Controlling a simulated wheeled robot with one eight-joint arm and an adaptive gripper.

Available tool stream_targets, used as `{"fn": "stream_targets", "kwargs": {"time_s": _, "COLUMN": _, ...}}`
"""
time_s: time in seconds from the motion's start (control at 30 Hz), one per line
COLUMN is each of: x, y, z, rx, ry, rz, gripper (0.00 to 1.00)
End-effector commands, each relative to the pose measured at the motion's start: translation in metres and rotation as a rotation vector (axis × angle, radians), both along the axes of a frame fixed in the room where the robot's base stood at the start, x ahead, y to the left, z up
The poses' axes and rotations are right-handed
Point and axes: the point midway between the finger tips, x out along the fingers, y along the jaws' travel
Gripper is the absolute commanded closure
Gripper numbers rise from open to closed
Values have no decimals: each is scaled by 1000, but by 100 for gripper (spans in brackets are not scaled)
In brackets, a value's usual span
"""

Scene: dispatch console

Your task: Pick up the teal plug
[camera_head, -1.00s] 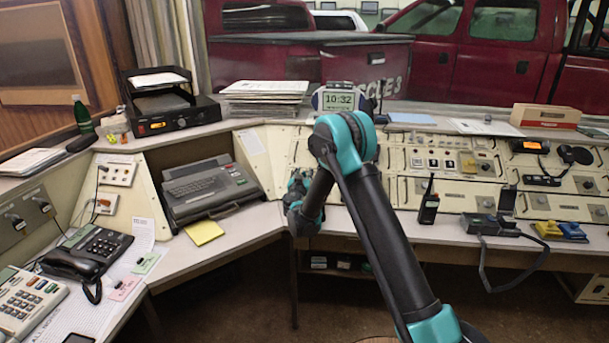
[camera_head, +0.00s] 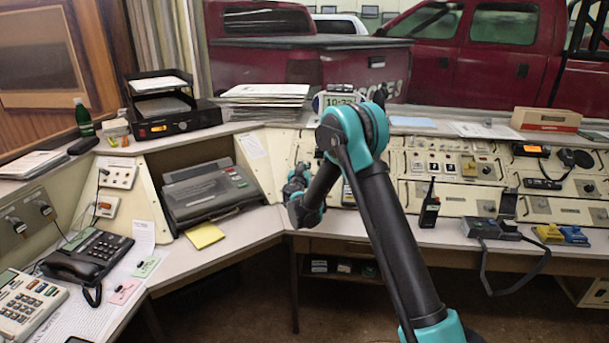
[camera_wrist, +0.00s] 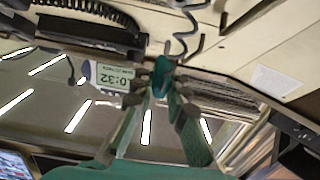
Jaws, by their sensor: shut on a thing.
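In the wrist view, my gripper (camera_wrist: 163,85) is shut on a small teal piece, the teal plug (camera_wrist: 160,83), between its fingertips. The fingers partly cover the plug, so its full shape does not show. In the head view, my arm's wrist end (camera_head: 300,190) is in front of the console's inner corner, right of the grey typewriter-like machine. The plug and fingertips cannot be made out there.
The grey machine (camera_head: 210,195) sits in the left alcove, with a yellow pad (camera_head: 205,236) before it. A paper stack (camera_head: 265,95) and a clock (camera_wrist: 112,79) stand on the upper ledge. A handheld radio (camera_head: 430,207) stands to the right. A black phone (camera_head: 90,252) is at left.

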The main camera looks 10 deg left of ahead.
Motion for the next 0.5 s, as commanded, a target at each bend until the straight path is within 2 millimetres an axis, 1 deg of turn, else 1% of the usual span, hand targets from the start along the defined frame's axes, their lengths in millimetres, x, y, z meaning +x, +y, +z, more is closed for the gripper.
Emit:
{"fn": "stream_targets", "kwargs": {"time_s": 0.03, "x": -1, "y": 0, "z": 14, "rx": 0, "ry": 0, "rz": 0, "gripper": 100}}
{"fn": "stream_targets", "kwargs": {"time_s": 0.1, "x": -1, "y": 0, "z": 34, "rx": 0, "ry": 0, "rz": 0, "gripper": 100}}
{"fn": "stream_targets", "kwargs": {"time_s": 0.3, "x": -1, "y": 0, "z": 90, "rx": 0, "ry": 0, "rz": 0, "gripper": 100}}
{"fn": "stream_targets", "kwargs": {"time_s": 0.4, "x": -1, "y": 0, "z": 111, "rx": 0, "ry": 0, "rz": 0, "gripper": 100}}
{"fn": "stream_targets", "kwargs": {"time_s": 0.5, "x": -1, "y": 0, "z": 128, "rx": 0, "ry": 0, "rz": 0, "gripper": 100}}
